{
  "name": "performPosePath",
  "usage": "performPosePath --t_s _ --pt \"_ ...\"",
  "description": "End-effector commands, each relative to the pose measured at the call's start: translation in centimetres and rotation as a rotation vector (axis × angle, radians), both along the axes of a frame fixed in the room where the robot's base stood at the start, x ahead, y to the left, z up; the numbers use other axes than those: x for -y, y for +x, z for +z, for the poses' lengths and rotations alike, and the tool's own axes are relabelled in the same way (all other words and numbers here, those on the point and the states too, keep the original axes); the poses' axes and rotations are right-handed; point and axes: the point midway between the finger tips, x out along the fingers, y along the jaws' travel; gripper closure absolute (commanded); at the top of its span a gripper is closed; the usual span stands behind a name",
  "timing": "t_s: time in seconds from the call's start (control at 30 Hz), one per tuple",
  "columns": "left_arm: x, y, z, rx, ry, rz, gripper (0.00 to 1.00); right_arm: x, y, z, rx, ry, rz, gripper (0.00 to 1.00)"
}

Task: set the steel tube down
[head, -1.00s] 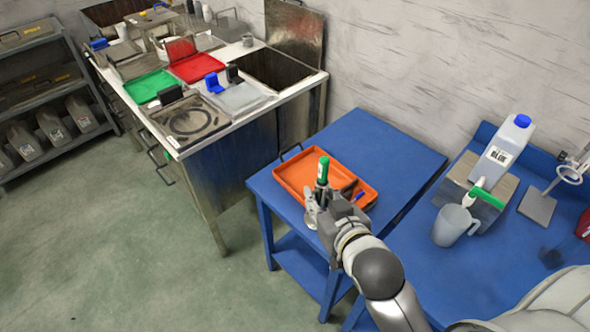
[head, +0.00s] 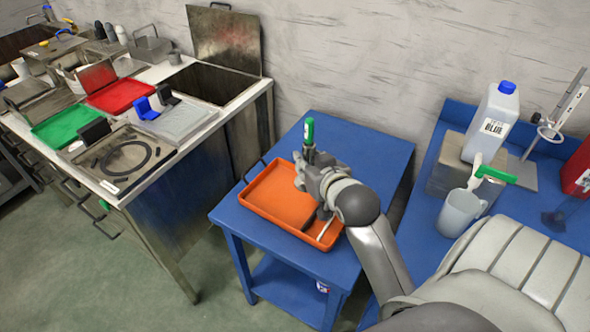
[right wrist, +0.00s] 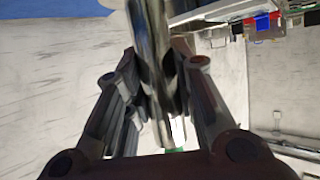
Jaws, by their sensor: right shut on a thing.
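My right gripper (head: 308,172) is shut on the steel tube (right wrist: 153,45), which looks shiny in the right wrist view, between the two dark fingers. In the head view the tube's green-topped upper end (head: 309,132) stands up above the gripper, nearly upright. The gripper appears over the back right part of an orange tray (head: 262,205). The tube's lower end is hidden, so I cannot tell whether it touches anything. My left gripper is not in view.
The tray lies on a small blue table (head: 370,145) with bare top behind and right of it. A dark item lies in the tray near my wrist. On the blue bench at right are a jug (head: 458,212) and a labelled bottle (head: 493,122). A steel workbench stands left.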

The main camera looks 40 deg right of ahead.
Motion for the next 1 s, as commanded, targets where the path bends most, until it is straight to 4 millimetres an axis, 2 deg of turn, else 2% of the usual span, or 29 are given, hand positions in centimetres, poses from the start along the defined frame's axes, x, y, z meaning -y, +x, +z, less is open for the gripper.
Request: performPosePath --t_s 0.43,0.5,0.7,1.0 --pt "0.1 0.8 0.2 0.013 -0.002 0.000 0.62 0.6 8.8 -3.7 0.002 0.001 0.001 1.00" --pt "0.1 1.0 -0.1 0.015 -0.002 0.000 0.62 0.7 9.8 -5.2 -0.002 0.001 0.000 1.00" --pt "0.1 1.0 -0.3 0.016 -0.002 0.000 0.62 0.8 12.1 -8.0 0.000 0.000 0.000 1.00" --pt "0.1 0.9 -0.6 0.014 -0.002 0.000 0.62 0.9 13.7 -9.9 0.001 0.001 0.001 1.00"
